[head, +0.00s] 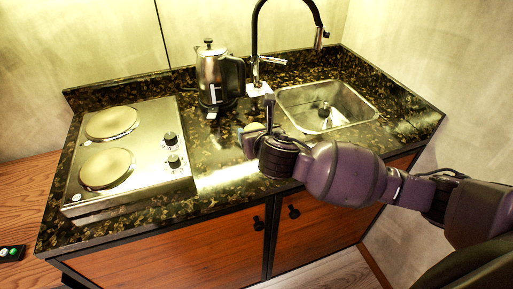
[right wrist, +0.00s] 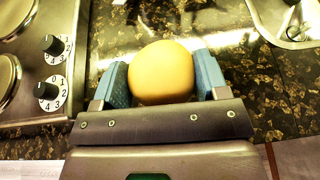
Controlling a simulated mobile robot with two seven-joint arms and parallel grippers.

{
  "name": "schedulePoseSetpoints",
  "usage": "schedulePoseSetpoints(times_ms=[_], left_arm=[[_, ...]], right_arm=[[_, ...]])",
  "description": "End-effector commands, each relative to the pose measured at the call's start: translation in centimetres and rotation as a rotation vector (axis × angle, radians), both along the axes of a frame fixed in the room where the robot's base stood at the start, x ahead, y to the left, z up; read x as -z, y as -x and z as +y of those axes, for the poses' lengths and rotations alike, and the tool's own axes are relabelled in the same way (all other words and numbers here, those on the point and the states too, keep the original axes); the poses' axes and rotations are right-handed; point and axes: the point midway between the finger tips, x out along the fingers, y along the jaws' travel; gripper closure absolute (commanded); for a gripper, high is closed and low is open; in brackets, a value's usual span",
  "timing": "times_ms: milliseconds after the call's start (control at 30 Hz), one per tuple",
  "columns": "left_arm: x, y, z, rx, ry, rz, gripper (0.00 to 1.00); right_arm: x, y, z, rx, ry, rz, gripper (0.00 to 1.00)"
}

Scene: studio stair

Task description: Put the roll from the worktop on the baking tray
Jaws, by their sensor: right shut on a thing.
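The roll (right wrist: 161,72) is a smooth, round, yellow-tan thing in the right wrist view. It sits between the two blue finger pads of my right gripper (right wrist: 162,78), which is shut on it. In the head view my right gripper (head: 252,138) is over the worktop (head: 225,150), between the hob and the sink, in front of the kettle. I cannot tell whether the roll still touches the worktop. No baking tray shows in either view. My left gripper is not in view.
A two-plate hob (head: 140,150) with knobs is on the left of the worktop. A steel kettle (head: 213,78) stands behind my gripper. A sink (head: 345,108) with a black tap (head: 257,40) is to the right. Cabinet doors (head: 180,250) are below the front edge.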

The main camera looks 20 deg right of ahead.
Motion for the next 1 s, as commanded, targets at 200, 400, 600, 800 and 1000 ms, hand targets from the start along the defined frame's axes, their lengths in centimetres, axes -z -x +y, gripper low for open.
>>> schedulePoseSetpoints(times_ms=[200, 400, 600, 800, 1000], left_arm=[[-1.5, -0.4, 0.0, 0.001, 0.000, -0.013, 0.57], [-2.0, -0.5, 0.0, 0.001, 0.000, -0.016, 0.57], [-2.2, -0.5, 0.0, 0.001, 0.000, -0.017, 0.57], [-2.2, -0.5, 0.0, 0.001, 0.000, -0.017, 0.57], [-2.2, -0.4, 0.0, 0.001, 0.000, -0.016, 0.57]], right_arm=[[-5.8, 0.0, 0.0, -0.001, 0.001, -0.005, 0.56], [-8.9, 0.0, 0.0, 0.000, 0.001, -0.003, 0.56], [-10.4, 0.0, 0.0, 0.001, 0.001, -0.001, 0.56], [-11.5, -0.1, 0.4, -0.030, -0.001, -0.002, 0.56], [-12.3, 1.3, 0.6, -0.077, 0.000, 0.003, 0.56]])
